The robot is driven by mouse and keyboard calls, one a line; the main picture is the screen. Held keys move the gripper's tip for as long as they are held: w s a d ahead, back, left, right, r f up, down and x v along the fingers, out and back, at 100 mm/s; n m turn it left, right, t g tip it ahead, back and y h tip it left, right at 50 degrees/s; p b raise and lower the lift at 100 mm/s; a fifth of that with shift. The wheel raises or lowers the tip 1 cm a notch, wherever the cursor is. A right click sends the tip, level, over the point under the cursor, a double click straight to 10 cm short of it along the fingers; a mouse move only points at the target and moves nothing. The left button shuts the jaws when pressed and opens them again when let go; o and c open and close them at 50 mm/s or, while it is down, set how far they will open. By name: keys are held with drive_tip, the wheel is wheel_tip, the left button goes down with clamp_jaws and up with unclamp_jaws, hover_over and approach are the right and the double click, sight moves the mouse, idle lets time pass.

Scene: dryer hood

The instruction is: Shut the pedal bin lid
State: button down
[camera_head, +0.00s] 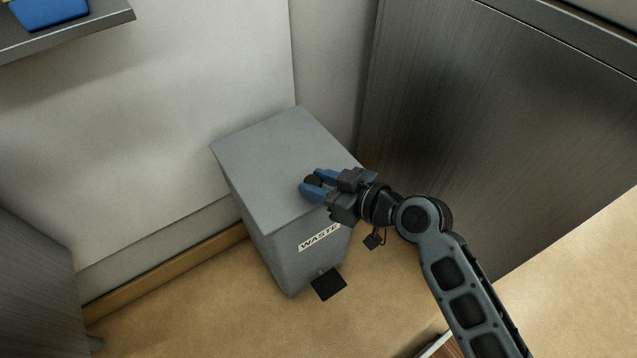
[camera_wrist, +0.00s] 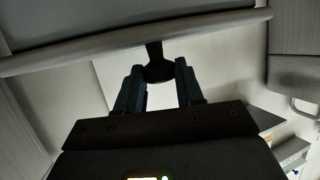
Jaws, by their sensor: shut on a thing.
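The grey pedal bin (camera_head: 290,262), with a WASTE label on its front, stands on the floor in the head view. Its lid (camera_head: 262,160) lies over the top and looks flat; I cannot tell whether a small gap is left under its front edge. In the wrist view, the dark tab (camera_wrist: 157,66) sits between the fingertips, below a pale rim (camera_wrist: 70,57). The black pedal (camera_head: 328,284) sticks out low at the bin's front.
A pale wall (camera_head: 150,140) is behind the bin. A dark metal panel (camera_head: 490,120) stands close on the right, and another cabinet (camera_head: 35,290) is at lower left. A shelf with a blue item (camera_head: 50,12) is at upper left. Open floor (camera_head: 200,325) lies in front.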

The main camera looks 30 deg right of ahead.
drive_tip(key=shift+s+f, duration=0.2)
drive_tip(key=shift+f, duration=0.35)
drive_tip(key=c, duration=1.1)
unclamp_jaws()
drive_tip(key=o, duration=0.4)
drive_tip(key=shift+w+r, duration=0.1)
drive_tip(key=shift+r, duration=0.05)
drive_tip(key=shift+p+v, duration=0.35)
drive_tip(key=shift+v, duration=3.6)
drive_tip(key=shift+w, duration=0.1)
